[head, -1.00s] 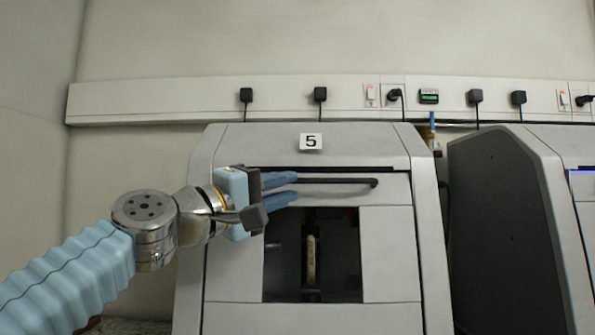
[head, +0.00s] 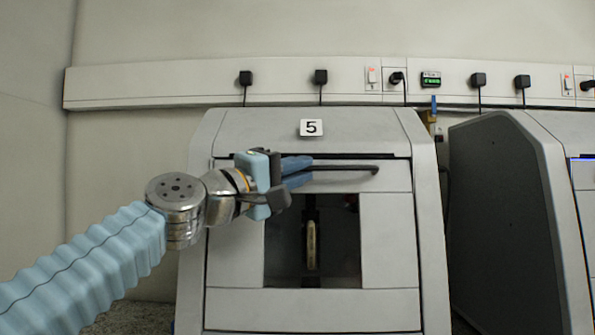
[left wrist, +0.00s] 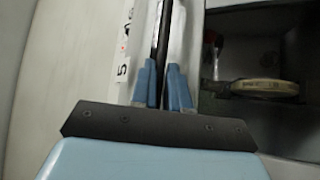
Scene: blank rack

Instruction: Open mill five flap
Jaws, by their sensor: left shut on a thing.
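The mill with the number 5 label (head: 311,127) stands in the middle of the head view. Its front flap (head: 388,240) has a dark window and a dark horizontal bar handle (head: 345,169) along its top. My left gripper (head: 308,170) is shut on the left part of this handle. The left wrist view also shows the two blue fingers (left wrist: 163,88) on either side of the dark handle (left wrist: 162,40). The flap looks closed in its frame. My right gripper is not in view.
A dark-sided neighbouring machine (head: 500,210) stands close on the right. A wall rail (head: 200,84) with plugs and switches runs behind. A pale round part (head: 311,245) shows through the window, and also in the left wrist view (left wrist: 265,87). Bare wall is at left.

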